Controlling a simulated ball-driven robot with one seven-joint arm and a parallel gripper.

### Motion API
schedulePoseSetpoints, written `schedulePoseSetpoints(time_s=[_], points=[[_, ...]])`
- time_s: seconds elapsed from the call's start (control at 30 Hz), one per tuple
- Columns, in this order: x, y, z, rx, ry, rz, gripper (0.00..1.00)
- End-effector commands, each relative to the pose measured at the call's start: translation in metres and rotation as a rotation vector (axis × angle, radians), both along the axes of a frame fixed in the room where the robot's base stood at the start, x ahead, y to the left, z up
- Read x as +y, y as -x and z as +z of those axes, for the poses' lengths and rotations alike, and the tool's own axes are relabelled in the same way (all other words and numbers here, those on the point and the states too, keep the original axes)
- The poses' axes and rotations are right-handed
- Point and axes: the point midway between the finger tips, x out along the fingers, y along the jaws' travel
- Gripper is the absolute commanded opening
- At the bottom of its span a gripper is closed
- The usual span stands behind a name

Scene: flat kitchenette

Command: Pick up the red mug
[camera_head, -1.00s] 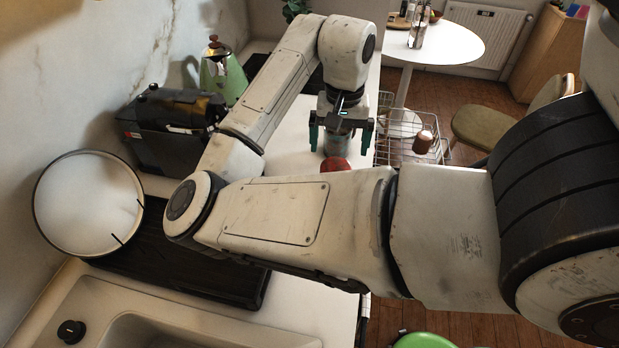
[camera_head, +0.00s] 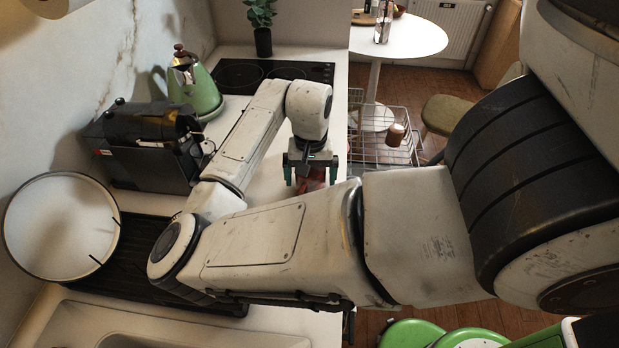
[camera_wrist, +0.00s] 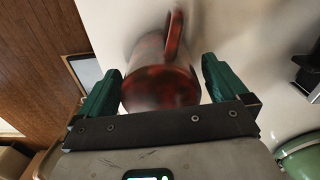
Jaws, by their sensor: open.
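The red mug (camera_wrist: 160,88) stands on the pale counter in the wrist view, slightly blurred, with its handle (camera_wrist: 174,36) toward the top of the picture. My gripper (camera_wrist: 162,66) is open, with one green finger on each side of the mug. The left finger looks close to the mug wall; a gap shows at the right finger. I cannot tell if either touches. In the head view, a bit of the mug (camera_head: 313,181) shows between the fingers of my gripper (camera_head: 311,176). My own arm hides the rest.
A black coffee machine (camera_head: 146,152) and a green kettle (camera_head: 200,92) stand left along the wall. A round white dish (camera_head: 60,225) leans over a dark drainer (camera_head: 140,255). A wire rack (camera_head: 372,150) is right of the counter. The counter behind my gripper is clear.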

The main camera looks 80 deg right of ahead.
Motion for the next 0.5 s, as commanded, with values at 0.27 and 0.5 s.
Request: schedulePoseSetpoints(time_s=[0.27,0.5], points=[[0.0,0.0,0.0,0.0,0.0,0.0,0.89],[0.0001,0.0,0.0002,0.0,0.0,0.0,0.67]])
